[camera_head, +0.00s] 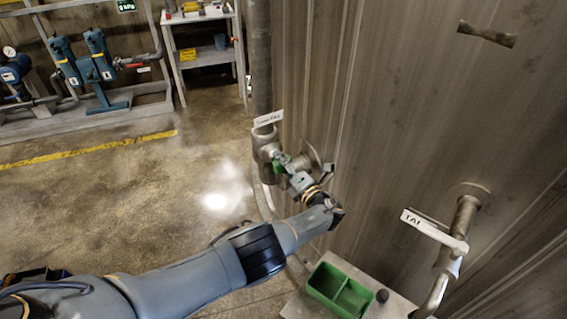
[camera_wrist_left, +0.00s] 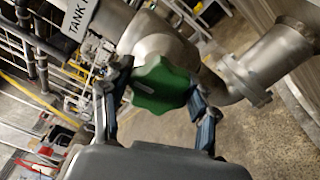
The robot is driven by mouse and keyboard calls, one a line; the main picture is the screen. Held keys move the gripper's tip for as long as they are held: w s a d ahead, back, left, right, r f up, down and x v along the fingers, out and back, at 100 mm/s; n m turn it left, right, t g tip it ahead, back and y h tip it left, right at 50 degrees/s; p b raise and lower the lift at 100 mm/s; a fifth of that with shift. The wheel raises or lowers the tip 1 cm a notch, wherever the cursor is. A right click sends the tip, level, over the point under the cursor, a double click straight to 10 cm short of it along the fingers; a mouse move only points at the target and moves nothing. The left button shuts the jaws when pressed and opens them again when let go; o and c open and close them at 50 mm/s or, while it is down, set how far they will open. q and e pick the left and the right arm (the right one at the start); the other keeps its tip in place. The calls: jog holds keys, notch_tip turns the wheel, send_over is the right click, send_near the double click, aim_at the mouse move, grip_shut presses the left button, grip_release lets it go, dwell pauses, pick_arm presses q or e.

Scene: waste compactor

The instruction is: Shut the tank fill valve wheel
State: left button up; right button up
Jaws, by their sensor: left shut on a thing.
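The tank fill valve wheel is a green lobed handwheel (camera_wrist_left: 160,86) on a grey metal valve body (camera_wrist_left: 160,45). In the head view the green wheel (camera_head: 278,167) is partly hidden by my gripper, on the valve (camera_head: 266,148) beside the tank wall. A white tag (camera_wrist_left: 80,15) on the valve reads "TANK" and is cut off. My left gripper (camera_wrist_left: 160,100) is shut on the wheel, one blue finger on each side of its rim. In the head view my left gripper (camera_head: 285,170) reaches the wheel from the lower right. My right gripper is not in view.
The ribbed tank wall (camera_head: 400,110) stands close to the right of the valve. A second pipe (camera_head: 460,225) with a white tag comes out of it. A green tray (camera_head: 340,288) sits low below my arm. Pumps (camera_head: 85,70) and a shelf (camera_head: 205,55) stand at the back, with open floor between.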

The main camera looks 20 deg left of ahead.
pick_arm(q)
jog(key=shift+m, duration=0.6)
jog(key=o, duration=1.2)
jog(key=shift+c, duration=0.2)
jog(key=shift+d, duration=0.15)
jog(key=v, duration=1.1)
jog(key=shift+s+d, duration=0.25)
jog(key=shift+s, duration=0.1)
